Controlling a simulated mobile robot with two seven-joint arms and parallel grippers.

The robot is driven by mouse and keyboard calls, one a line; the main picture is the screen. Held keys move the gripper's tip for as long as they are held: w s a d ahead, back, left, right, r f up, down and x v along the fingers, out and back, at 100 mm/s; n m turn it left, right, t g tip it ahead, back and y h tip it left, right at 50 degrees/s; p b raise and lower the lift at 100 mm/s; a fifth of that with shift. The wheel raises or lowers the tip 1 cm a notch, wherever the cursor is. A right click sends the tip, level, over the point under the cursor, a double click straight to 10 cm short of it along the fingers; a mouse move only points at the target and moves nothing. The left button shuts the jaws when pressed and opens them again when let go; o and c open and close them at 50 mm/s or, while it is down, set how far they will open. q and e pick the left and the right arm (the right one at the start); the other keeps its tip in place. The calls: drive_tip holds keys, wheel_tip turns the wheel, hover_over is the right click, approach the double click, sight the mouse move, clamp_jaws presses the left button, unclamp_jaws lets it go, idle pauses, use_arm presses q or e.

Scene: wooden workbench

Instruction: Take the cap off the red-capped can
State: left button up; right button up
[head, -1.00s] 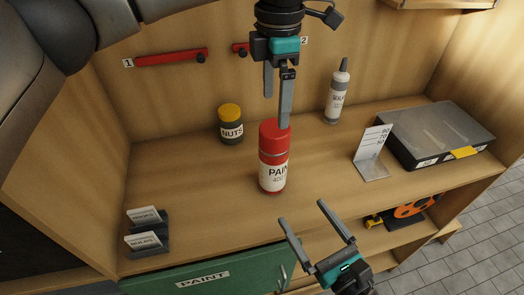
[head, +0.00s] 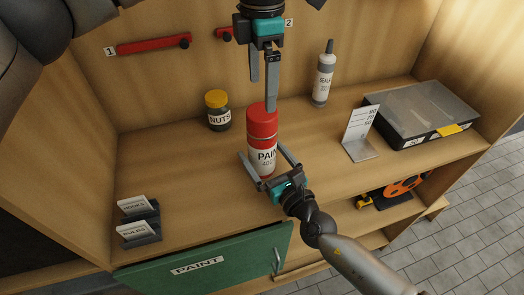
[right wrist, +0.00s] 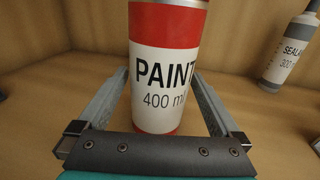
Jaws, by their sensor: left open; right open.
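The paint can (head: 259,158) stands upright on the bench, with a white PAINT label and a red cap (head: 262,120) on top. In the right wrist view the can (right wrist: 164,75) fills the middle, its cap out of frame. My right gripper (head: 263,150) is open low at the can, one finger on each side of its body. Contact cannot be told. My left gripper (head: 262,97) is open and points down above the cap. One fingertip shows at the cap's top; whether it touches is unclear.
A yellow-lidded NUTS jar (head: 218,112) stands behind left, and a sealant bottle (head: 323,75) behind right. A sign stand (head: 361,135) and a lidded case (head: 425,115) are at the right. Card holders (head: 139,222) sit front left. A green PAINT door (head: 205,262) hangs below the front edge.

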drive_tip(key=shift+w+a, duration=0.2)
drive_tip(key=shift+w, duration=0.05)
drive_tip(key=shift+c, duration=0.4)
clamp_jaws()
idle(0.4)
